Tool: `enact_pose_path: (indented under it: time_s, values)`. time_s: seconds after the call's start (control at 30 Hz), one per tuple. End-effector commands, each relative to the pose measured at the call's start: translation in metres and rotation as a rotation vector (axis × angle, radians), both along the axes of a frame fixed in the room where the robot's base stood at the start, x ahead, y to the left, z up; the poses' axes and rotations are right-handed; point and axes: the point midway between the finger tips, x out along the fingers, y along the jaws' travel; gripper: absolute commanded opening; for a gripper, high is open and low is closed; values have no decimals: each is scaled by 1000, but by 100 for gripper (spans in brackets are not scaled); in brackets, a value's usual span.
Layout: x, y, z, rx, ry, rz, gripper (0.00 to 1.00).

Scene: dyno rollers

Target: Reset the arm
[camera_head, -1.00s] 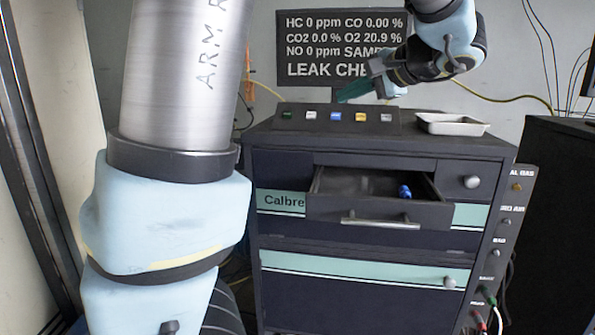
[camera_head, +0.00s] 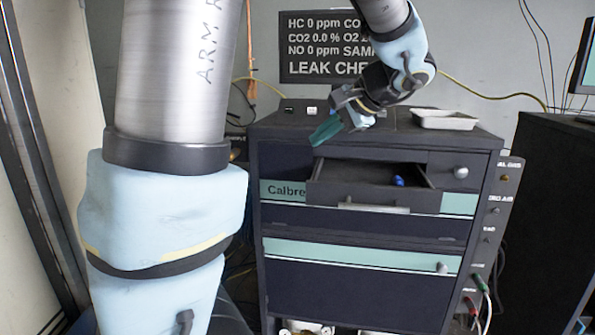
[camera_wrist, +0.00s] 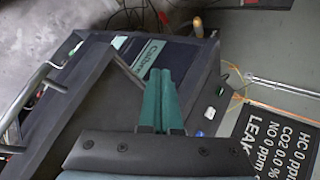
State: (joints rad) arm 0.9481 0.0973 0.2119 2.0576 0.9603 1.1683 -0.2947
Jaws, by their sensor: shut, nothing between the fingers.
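My gripper (camera_head: 326,130) is in front of the top of the dark cabinet in the head view, above the left part of the open drawer (camera_head: 372,199). Its green fingers point down and left. In the wrist view the green fingers (camera_wrist: 160,103) are together with nothing between them. A small blue object (camera_head: 398,181) lies in the drawer, toward its right side.
The cabinet (camera_head: 350,290) has a lower drawer that is shut. A metal tray (camera_head: 444,119) sits on the cabinet's top right. A gas-reading screen (camera_head: 315,45) stands behind. Hoses hang at the cabinet's right side.

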Motion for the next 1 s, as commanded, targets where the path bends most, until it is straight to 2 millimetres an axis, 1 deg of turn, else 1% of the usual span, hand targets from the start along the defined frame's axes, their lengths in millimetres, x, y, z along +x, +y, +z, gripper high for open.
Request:
enact_pose_path:
  time_s: [0.03, 0.17, 0.27, 0.4, 0.5, 0.6, 0.7, 0.83, 1.0]
  values:
    - [-3, 11, -13, -25, 35, 23, 0]
    - [-16, 33, -48, -115, 129, 83, 0]
    - [-33, 52, -79, -218, 207, 153, 0]
    - [-64, 77, -127, -423, 297, 297, 0]
    - [-84, 89, -153, -581, 315, 413, 0]
    - [-98, 99, -172, -715, 299, 526, 0]
    - [-107, 107, -183, -814, 264, 619, 0]
    - [-112, 113, -190, -884, 224, 690, 0]
    - [-114, 115, -192, -905, 210, 712, 0]
